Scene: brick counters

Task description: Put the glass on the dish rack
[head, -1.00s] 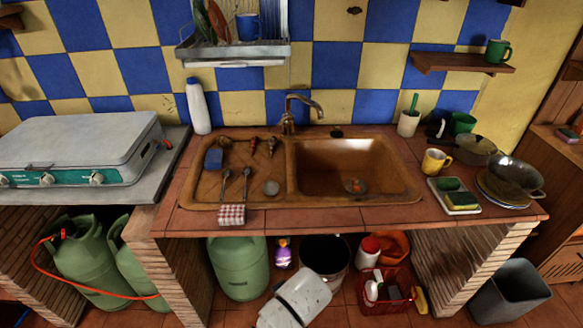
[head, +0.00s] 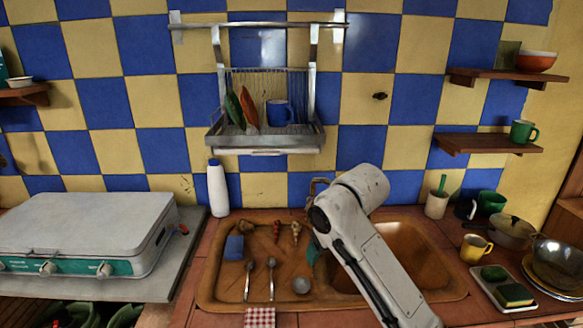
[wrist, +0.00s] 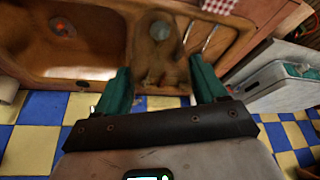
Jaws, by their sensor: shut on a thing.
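My gripper (wrist: 161,78) has teal fingers set apart on either side of a clear, see-through glass (wrist: 158,52) in the wrist view, and it is shut on it. The glass is held above the brown sink unit. In the head view my arm covers most of the gripper, with only a bit of teal finger showing, and I cannot make out the glass there. The metal dish rack (head: 265,141) hangs on the tiled wall, up and left of my arm. It holds a blue mug (head: 279,112) at the right and green and red plates (head: 249,108) on edge at the left.
A white bottle (head: 218,188) stands below the rack at the left. The tap (head: 316,186) is partly behind my arm. Spoons and a blue sponge (head: 234,248) lie on the drainboard. Shelves (head: 488,143) are at the right. The rack has free room around the mug.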

